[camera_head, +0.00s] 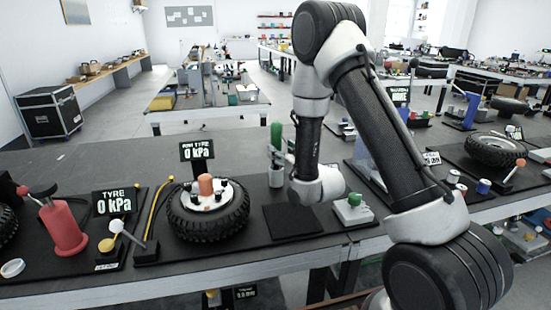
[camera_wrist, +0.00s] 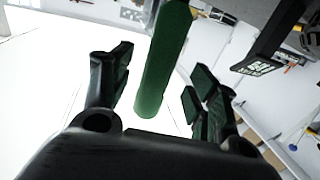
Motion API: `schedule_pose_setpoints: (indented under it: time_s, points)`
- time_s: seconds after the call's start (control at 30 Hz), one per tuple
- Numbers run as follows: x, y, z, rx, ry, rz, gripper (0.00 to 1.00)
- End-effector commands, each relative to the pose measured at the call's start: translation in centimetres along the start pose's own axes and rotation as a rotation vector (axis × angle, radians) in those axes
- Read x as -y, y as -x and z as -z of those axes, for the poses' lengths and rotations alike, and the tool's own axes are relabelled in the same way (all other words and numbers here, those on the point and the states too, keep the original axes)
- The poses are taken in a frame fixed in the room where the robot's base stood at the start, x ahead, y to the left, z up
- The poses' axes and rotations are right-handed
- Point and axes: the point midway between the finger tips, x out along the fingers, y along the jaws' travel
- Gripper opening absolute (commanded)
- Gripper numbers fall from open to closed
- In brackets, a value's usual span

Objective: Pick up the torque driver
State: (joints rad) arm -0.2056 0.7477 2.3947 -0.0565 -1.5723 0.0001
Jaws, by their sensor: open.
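The torque driver has a green cylindrical handle (camera_head: 276,137) and stands upright on the bench, left of my arm's wrist in the head view. In the wrist view its green handle (camera_wrist: 163,70) runs down between the two black fingers of my gripper (camera_wrist: 160,78). The fingers are apart, with a gap visible on both sides of the handle, so the gripper is open around it and not closed on it. In the head view my gripper is hard to make out beside the driver. The driver's lower end is hard to make out.
Left of the driver is a tyre (camera_head: 208,213) with a 0 kPa sign (camera_head: 197,150). A red pump-like object (camera_head: 62,228) stands further left. A small grey device with a green knob (camera_head: 353,208) sits right of my wrist. A bare black mat (camera_head: 293,222) lies in front.

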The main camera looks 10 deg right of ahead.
Motion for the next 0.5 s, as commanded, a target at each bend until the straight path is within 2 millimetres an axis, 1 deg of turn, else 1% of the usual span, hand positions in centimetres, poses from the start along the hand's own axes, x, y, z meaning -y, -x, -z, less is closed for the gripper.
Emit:
schedule_pose_setpoints:
  time_s: [0.1, 0.23, 0.33, 0.5]
  points:
    - [0.0, -1.9, 0.4, -0.003, 0.000, 0.000, 0.59]
    - [0.0, -3.8, 0.4, -0.002, 0.000, -0.001, 0.59]
    - [0.0, -4.5, 0.4, 0.000, 0.000, -0.001, 0.59]
    - [0.0, -4.7, 0.4, 0.000, 0.000, -0.001, 0.59]
